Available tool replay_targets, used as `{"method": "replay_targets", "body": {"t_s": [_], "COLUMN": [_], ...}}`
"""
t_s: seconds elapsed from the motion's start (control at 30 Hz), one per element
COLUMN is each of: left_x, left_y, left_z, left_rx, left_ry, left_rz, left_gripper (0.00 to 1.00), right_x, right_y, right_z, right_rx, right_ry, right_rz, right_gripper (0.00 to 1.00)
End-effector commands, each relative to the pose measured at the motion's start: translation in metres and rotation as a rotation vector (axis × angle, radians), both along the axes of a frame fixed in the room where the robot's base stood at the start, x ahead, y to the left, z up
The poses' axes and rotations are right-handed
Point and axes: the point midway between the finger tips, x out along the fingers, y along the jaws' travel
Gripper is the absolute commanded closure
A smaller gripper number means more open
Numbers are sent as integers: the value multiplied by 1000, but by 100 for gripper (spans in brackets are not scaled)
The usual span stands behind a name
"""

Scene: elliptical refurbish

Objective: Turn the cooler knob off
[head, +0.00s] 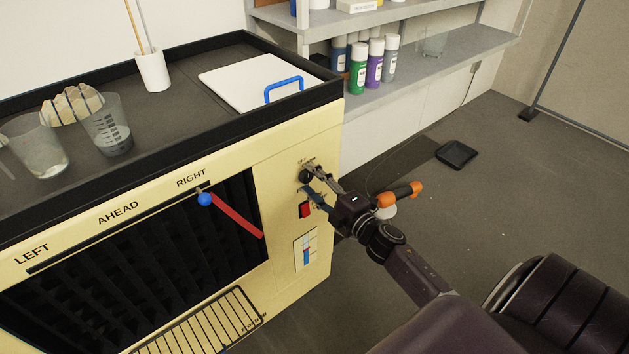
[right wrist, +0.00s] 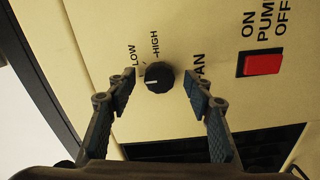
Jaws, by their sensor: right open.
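The cooler knob (head: 305,176) is a small black round knob on the cream front panel of the cooler (head: 283,150), near its right edge. In the right wrist view the knob (right wrist: 159,77) shows a white mark on its left side, with the words LOW and HIGH above it. My right gripper (head: 311,180) is at the knob, and its open fingers (right wrist: 158,89) stand to either side of it with gaps. The left finger may hide part of the dial lettering; the FAN label is partly cut off. My left gripper is not in view.
A red pump switch (right wrist: 263,65) sits beside the knob, below it in the head view (head: 305,210). A red strip with a blue ball (head: 205,199) lies over the black grille. Beakers (head: 107,125) and a white board (head: 255,78) stand on top. Shelves with bottles (head: 374,64) are behind.

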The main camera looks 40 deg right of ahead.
Motion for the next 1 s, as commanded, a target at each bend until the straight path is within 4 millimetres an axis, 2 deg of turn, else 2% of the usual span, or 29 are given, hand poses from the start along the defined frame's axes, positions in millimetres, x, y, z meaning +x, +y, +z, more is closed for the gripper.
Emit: {"method": "replay_targets", "body": {"t_s": [0.17,0.5,0.7,1.0], "left_x": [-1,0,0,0], "left_y": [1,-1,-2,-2], "left_z": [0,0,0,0], "left_rx": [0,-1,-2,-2], "left_ry": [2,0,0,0], "left_rz": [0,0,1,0], "left_gripper": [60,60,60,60], "right_x": [-13,-80,-110,-120], "right_y": [-1,-6,-9,-9], "right_z": [-1,-2,-1,0], "right_rx": [1,1,1,-1], "right_ry": [2,4,2,0], "right_rz": [0,0,-1,0], "right_gripper": [53,53,53,53]}}
